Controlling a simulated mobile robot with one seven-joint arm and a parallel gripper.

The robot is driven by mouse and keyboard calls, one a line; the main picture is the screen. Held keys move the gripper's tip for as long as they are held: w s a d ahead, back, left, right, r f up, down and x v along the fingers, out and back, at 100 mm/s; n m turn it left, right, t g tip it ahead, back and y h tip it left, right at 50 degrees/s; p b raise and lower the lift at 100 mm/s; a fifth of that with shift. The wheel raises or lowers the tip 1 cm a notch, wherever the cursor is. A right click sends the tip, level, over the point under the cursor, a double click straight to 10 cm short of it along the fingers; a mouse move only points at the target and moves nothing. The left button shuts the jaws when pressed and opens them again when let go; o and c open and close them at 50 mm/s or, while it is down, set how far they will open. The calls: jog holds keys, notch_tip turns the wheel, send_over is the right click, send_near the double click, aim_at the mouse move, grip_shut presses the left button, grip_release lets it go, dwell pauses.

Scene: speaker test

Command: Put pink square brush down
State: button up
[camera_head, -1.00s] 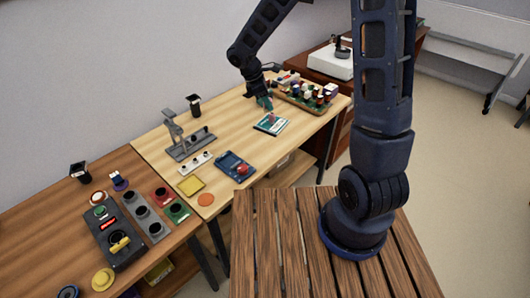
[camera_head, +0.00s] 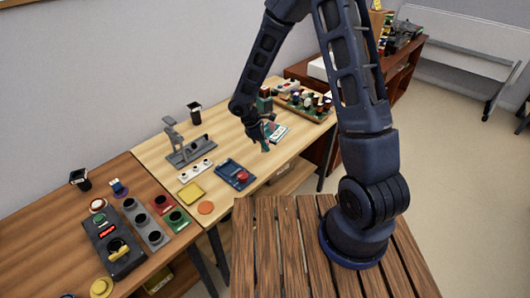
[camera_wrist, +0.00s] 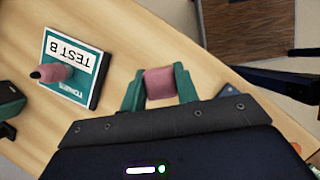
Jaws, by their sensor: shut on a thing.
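My gripper (camera_wrist: 159,88) has two teal fingers, shut on a pink square brush (camera_wrist: 160,82) held between their tips. In the head view my gripper (camera_head: 265,143) hangs over the light wooden table, just left of the TEST B board; the held brush is too small to make out there. The TEST B board (camera_wrist: 88,82) is white and teal and lies flat, left of my gripper in the wrist view. A second pink piece with a rounded, darker tip (camera_wrist: 50,72) is on or over that board. I cannot tell how high the held brush is.
A blue box with a red button (camera_head: 236,174), a yellow square (camera_head: 191,191) and an orange disc (camera_head: 206,208) lie nearer on the table. A grey stand (camera_head: 188,148) is at left. A tray of several coloured pieces (camera_head: 305,106) is behind.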

aim_at(265, 152)
jog(key=shift+f, duration=2.45)
jog(key=shift+f, duration=0.2)
jog(key=o, duration=1)
jog(key=shift+c, duration=0.2)
